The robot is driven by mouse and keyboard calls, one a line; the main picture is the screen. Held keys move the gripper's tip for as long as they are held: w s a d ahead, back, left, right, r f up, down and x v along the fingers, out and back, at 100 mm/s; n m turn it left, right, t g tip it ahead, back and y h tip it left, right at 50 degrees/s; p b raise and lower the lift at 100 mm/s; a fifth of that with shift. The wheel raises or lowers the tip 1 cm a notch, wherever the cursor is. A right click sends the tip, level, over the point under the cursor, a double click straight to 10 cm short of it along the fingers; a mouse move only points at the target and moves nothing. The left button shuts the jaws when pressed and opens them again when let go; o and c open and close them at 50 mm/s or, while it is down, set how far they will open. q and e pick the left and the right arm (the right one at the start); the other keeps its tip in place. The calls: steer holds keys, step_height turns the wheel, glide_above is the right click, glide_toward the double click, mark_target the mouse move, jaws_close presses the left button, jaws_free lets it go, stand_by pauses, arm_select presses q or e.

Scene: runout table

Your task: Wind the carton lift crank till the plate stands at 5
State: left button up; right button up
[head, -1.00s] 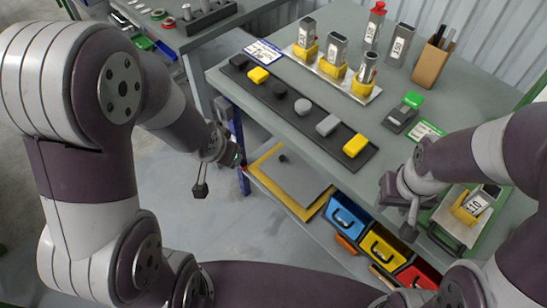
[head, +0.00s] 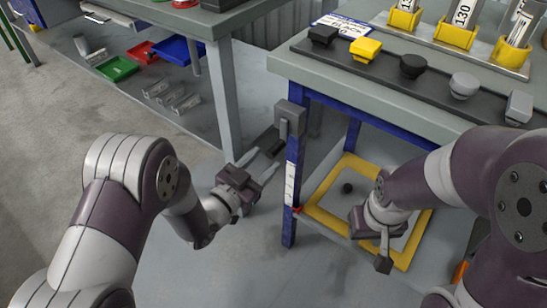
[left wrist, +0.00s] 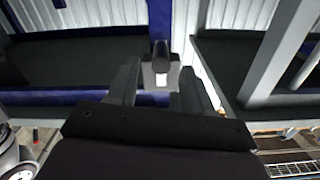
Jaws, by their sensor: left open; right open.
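The carton lift crank (head: 268,141) sticks out to the left of a grey box (head: 292,118) on the table's blue leg. A white scale strip (head: 290,184) runs down that leg, with a red pointer (head: 296,209) near its lower end; its figures are too small to read. The yellow-edged plate (head: 412,245) lies low under the table. My left gripper (head: 262,167) is open just below and left of the crank, apart from it. In the left wrist view the crank's dark handle (left wrist: 161,55) shows ahead, between the open fingers. My right gripper (head: 384,250) is in front of the plate.
The grey table (head: 300,70) carries a dark strip with several coloured knobs and yellow holders with numbered blocks. A second bench (head: 200,22) stands at the left, with trays on its lower shelf. Floor between them is clear.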

mark_target(273, 152)
arm_select(q)
steer(key=b+x, duration=0.1)
steer(key=x, duration=0.4)
steer(key=shift+f, duration=0.1)
steer(key=shift+c, duration=0.4)
jaws_close()
steer(key=shift+w+a, duration=0.1)
steer(key=shift+a, duration=0.05)
